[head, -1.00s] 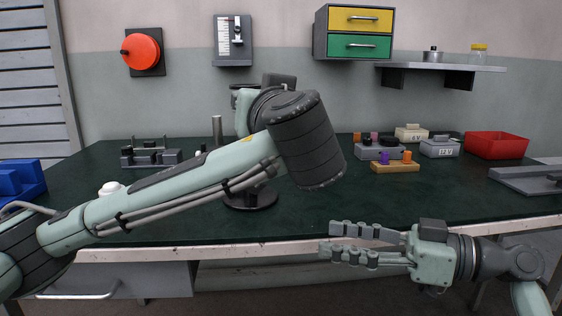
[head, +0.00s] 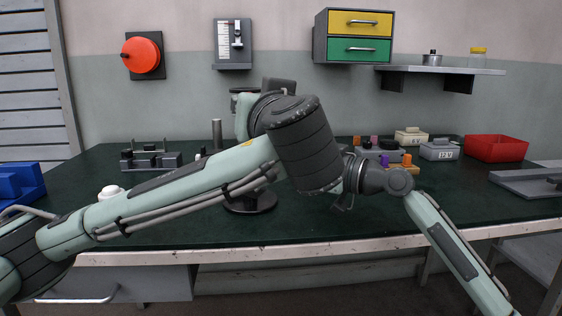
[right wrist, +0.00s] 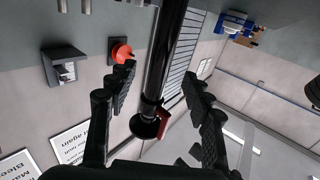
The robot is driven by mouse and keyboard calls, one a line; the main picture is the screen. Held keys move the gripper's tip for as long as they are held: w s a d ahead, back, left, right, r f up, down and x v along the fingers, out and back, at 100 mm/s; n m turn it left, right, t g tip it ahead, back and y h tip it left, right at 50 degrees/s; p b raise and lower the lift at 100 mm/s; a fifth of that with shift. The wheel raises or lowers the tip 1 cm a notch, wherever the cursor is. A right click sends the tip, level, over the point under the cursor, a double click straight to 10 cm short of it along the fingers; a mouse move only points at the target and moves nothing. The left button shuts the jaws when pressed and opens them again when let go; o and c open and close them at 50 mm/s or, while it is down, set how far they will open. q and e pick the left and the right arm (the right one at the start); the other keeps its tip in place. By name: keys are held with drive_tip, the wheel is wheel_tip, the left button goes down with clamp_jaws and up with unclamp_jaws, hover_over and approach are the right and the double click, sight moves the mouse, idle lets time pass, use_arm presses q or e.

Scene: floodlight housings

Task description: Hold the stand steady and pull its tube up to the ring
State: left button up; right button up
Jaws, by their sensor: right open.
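The stand's round black base (head: 250,203) rests on the table in the head view, below my left arm. My left arm hides most of its upright. In the right wrist view a dark tube (right wrist: 168,50) runs down to a collar (right wrist: 146,126) with a red lever (right wrist: 165,122). My right gripper (right wrist: 158,73) is open, its fingers on either side of the tube in that view; I see no contact. I cannot clearly make out the ring.
My two arms lie close together over the middle.

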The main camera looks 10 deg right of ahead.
drive_tip(key=x, duration=0.6)
drive_tip(key=shift+a, duration=0.15)
drive_tip(key=shift+w, duration=0.1)
clamp_jaws()
drive_tip(key=shift+c, duration=1.6)
unclamp_jaws()
clamp_jaws()
